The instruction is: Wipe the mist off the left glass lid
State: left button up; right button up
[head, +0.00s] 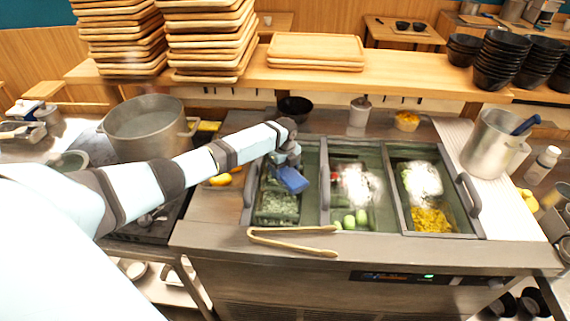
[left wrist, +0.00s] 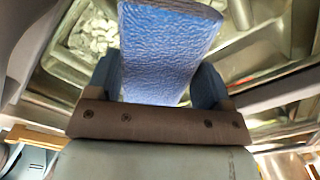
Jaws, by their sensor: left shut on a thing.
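My left gripper (head: 287,160) reaches over the left glass lid (head: 262,197) of the topping counter. It is shut on a blue sponge (head: 292,181), which is tilted and lies over the upper right part of that lid. Whether it touches the glass is hard to tell. In the left wrist view the textured sponge (left wrist: 165,50) sits between the two fingers. The left lid looks clear where it shows, with pale green pieces below it; part is hidden by the sponge and gripper. White mist patches lie on the middle lid (head: 360,185) and right lid (head: 422,181). My right gripper is not in view.
Wooden tongs (head: 292,240) lie along the counter's front edge. A large pot (head: 147,127) stands at left. A dark bowl (head: 294,108) and a metal container (head: 359,112) stand behind the lids. A metal pitcher (head: 491,143) stands at right. Grey lid handles stick up.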

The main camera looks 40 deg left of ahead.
aim_at(283, 177)
pick_arm(q)
jog(key=shift+s+d+r+p, duration=0.1)
jog(key=shift+s+d+p, duration=0.25)
jog(key=shift+s+p, duration=0.25)
jog(key=shift+s+d+p, duration=0.3)
jog(key=shift+s+p, duration=0.2)
jog(key=shift+p, duration=0.1)
jog(key=shift+s+d+p, duration=0.2)
jog(key=shift+s+p, duration=0.15)
jog(key=shift+s+d+f, duration=0.2)
jog(key=shift+s, duration=0.15)
jog(key=shift+s+d+r, duration=0.1)
jog(key=shift+s+d, duration=0.3)
jog(key=shift+s, duration=0.2)
jog(key=shift+s+d+r, duration=0.1)
jog(key=shift+s+d, duration=0.25)
jog(key=shift+s, duration=0.25)
jog(key=shift+s+d+f, duration=0.1)
jog(key=shift+s+d, duration=0.4)
jog(key=shift+s, duration=0.3)
jog(key=shift+s+d+f, duration=0.1)
jog(key=shift+s+d, duration=0.4)
jog(key=shift+s, duration=0.3)
jog(key=shift+r, duration=3.05)
jog(key=shift+w, duration=0.1)
